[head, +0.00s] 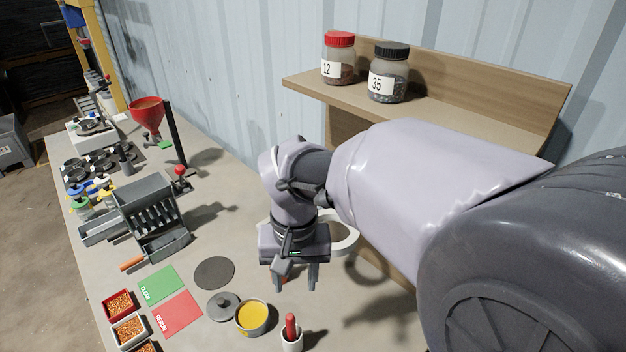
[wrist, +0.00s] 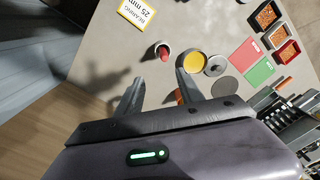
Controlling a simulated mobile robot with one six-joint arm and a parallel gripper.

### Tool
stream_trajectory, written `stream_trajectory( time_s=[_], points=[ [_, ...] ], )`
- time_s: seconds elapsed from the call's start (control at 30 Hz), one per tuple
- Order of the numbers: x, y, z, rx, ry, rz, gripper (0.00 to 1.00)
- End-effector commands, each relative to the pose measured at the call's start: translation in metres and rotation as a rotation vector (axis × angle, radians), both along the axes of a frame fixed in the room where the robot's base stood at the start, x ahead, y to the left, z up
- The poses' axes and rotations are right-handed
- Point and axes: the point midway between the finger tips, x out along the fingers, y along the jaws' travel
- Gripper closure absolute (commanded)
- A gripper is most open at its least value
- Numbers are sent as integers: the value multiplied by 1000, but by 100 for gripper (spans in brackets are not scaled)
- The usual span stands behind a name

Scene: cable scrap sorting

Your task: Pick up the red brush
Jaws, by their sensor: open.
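A red handle (head: 290,326), which looks like the red brush, stands upright in a small white cup (head: 292,343) at the front of the bench. Its lower end is hidden in the cup. In the wrist view the red brush (wrist: 164,53) shows in its cup, beyond the gap between my fingers. My gripper (head: 296,286) is open and empty, pointing down above the bench, behind the cup and apart from it. Both fingers also show in the wrist view (wrist: 159,80).
A yellow-filled bowl (head: 251,317) and a grey lid (head: 222,305) lie left of the cup. Green (head: 161,285) and red (head: 177,314) cards lie farther left. A small orange thing (wrist: 179,95) is partly hidden by a finger. A wooden shelf (head: 430,113) holds two jars.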

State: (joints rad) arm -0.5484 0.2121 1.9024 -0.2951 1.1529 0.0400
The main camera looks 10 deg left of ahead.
Motion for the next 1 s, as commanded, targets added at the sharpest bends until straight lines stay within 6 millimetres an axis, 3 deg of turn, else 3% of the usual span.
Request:
stream_trajectory(
  time_s=[0.07, 0.17, 0.5, 0.77, 1.0],
  points=[
    [2, 17, -6, -27, 21, 40, 55],
    [2, 23, -22, -40, 30, 56, 55],
    [2, 22, -120, -39, 31, 54, 55],
    [2, 20, -147, -38, 30, 52, 55],
    [1, 17, -189, -38, 30, 53, 55]
  ],
)
